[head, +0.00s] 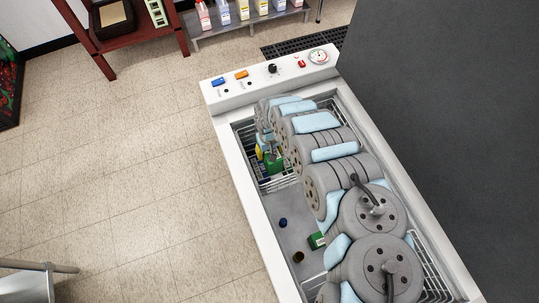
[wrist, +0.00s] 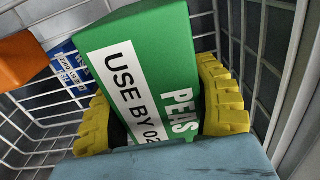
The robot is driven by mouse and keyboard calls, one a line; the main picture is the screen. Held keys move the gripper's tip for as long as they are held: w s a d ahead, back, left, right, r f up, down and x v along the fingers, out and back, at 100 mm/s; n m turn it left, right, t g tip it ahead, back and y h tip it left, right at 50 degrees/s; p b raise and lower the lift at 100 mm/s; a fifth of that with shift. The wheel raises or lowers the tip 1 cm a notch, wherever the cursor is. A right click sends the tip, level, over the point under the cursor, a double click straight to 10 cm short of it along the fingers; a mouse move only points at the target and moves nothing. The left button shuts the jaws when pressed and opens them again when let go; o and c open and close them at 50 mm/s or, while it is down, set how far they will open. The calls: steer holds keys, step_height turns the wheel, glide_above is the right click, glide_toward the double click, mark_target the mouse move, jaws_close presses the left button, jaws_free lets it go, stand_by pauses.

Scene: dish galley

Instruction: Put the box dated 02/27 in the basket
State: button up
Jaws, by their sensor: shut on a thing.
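A green peas box (wrist: 150,50) with a white label reading "USE BY 02" fills the middle of the wrist view; the rest of the date is hidden. My gripper (wrist: 157,112) is shut on it, with a yellow ribbed finger on each side. In the head view this green box (head: 275,162) is at the far end of the chest, within the outline of the wire basket (head: 239,133). Basket wires (wrist: 262,75) surround the box in the wrist view. I cannot tell whether it touches the basket floor. My arm hides much of the basket.
A blue box (wrist: 68,72) and an orange item (wrist: 22,60) lie left of the held box. Another green box (head: 316,240), a small blue item (head: 283,222) and a dark round item (head: 298,257) are on the chest floor. The chest's white rim (head: 232,165) surrounds everything.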

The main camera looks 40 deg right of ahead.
steer(key=shift+f, duration=1.25)
steer(key=shift+f, duration=0.2)
steer(key=o, duration=1.3)
steer(key=shift+c, duration=0.2)
steer(key=shift+r+p, duration=0.9)
steer(key=shift+r, duration=5.25)
steer(key=shift+r, duration=0.1)
